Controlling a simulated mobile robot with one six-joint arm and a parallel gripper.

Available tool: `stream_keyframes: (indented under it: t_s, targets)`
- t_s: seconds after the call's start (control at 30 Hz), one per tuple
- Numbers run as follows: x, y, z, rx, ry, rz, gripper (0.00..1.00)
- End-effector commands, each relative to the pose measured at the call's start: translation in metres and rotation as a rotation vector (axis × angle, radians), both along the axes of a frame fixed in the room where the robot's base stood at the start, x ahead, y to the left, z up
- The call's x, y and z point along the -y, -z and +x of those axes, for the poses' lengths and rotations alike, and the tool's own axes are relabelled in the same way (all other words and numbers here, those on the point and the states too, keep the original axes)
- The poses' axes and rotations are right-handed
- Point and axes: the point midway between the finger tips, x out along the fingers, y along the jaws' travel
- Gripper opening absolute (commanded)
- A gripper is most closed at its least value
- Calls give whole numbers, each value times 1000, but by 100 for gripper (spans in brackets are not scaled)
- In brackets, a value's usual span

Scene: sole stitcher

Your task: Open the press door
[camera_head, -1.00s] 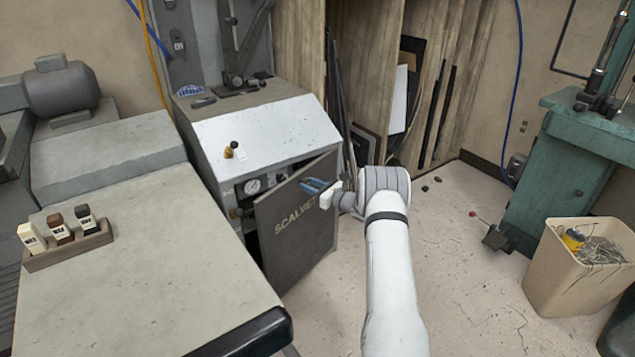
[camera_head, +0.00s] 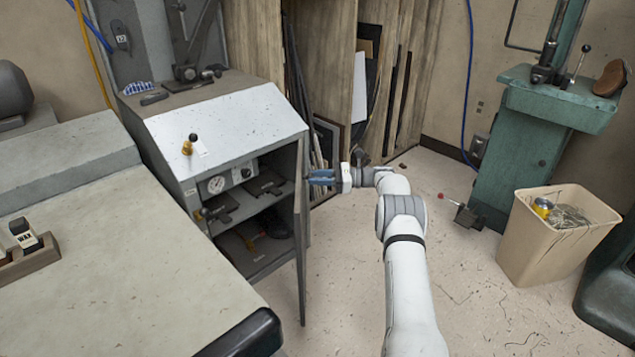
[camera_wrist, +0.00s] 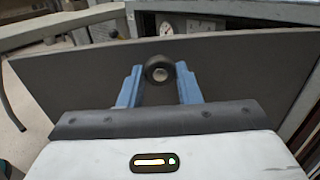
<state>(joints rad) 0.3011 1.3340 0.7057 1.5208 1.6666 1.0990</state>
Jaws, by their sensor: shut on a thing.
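The press (camera_head: 225,125) stands at the back left, a grey cabinet with a sloped top. Its door (camera_head: 301,230) is swung wide open and shows nearly edge-on in the head view, with the cabinet's inside exposed. In the wrist view the door's dark face (camera_wrist: 75,75) fills the middle. My gripper (camera_head: 318,177) is at the door's upper part. In the wrist view its blue fingers (camera_wrist: 160,85) are closed around a round dark knob (camera_wrist: 159,69) on the door. The knob is hidden in the head view.
Inside the press are shelves with dark tools (camera_head: 265,185) and a gauge (camera_head: 216,184). A workbench (camera_head: 110,260) fills the front left. A beige bin (camera_head: 540,240) and a green machine (camera_head: 520,150) stand at the right. The floor between is mostly clear.

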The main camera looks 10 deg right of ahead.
Motion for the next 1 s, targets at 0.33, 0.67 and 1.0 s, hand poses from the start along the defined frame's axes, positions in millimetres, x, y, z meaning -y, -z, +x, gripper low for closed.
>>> stream_keyframes:
  t_s: [0.33, 0.67, 1.0]
  targets:
    - [-8, 1, -1, -1, -34, 1, 0]
    - [-9, 1, -1, -2, -36, 1, 40]
    - [-9, 0, 0, -1, -33, 1, 53]
